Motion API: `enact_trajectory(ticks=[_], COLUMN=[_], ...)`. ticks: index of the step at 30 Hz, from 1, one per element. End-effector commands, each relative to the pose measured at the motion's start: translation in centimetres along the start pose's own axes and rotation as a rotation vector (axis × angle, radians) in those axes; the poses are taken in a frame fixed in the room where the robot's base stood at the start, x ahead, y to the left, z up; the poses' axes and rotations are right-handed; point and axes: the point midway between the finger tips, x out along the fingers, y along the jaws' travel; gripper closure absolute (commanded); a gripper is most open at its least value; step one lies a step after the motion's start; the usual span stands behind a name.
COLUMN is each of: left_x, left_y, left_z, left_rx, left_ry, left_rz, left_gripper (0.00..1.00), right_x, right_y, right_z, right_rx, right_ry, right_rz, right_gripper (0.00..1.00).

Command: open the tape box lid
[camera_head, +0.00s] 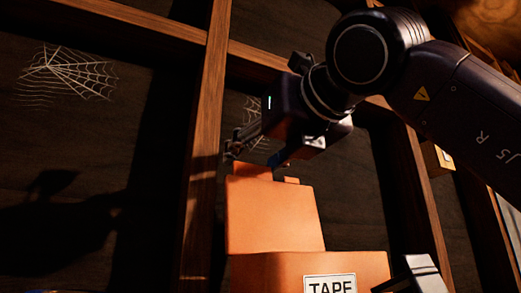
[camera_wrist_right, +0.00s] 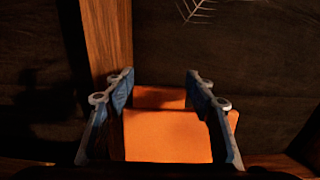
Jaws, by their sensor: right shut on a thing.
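The tape box (camera_head: 365,265) is orange, with a white label reading TAPE on its front. Its lid (camera_head: 272,215) stands up above the box at the back, its flat face towards the head camera. My right gripper (camera_head: 257,160) is at the top of the raised lid, shut on it. In the right wrist view the two fingers (camera_wrist_right: 160,84) stand on either side of the orange lid (camera_wrist_right: 167,135). The exact finger contact and the box's inside are hidden. My left gripper is not in view.
A wooden stud wall with dark panels stands behind the box; one upright post (camera_head: 205,140) is close to the gripper. A cobweb (camera_head: 70,73) hangs at the upper left. A dark object with pale edges (camera_head: 418,272) is right of the box, only partly visible.

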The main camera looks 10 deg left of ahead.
Motion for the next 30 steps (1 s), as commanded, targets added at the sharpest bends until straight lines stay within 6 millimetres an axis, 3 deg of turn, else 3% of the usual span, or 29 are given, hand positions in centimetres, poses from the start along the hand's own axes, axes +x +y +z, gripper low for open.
enact_trajectory(ticks=[1, 14, 15, 16, 26, 30], left_x=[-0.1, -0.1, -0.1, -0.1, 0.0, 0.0], left_y=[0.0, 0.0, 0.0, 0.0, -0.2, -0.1], left_z=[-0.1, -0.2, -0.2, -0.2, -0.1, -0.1], left_rx=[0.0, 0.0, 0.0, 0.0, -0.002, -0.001], left_ry=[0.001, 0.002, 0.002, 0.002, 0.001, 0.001], left_rz=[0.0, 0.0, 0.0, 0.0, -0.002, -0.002], left_gripper=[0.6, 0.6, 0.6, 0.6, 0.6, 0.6], right_x=[-0.1, 0.0, 0.0, 0.1, 0.0, -1.3], right_y=[-0.2, -0.2, -0.2, -0.2, -0.1, -0.1], right_z=[0.8, 0.7, 0.7, 0.7, 0.3, 0.3], right_rx=[0.001, 0.0, 0.0, 0.0, -0.001, -0.003], right_ry=[-0.02, -0.02, -0.02, -0.019, -0.011, -0.012], right_rz=[-0.003, -0.003, -0.003, -0.003, -0.001, 0.001], right_gripper=[0.94, 0.94, 0.48, 0.45, 0.42, 0.42])
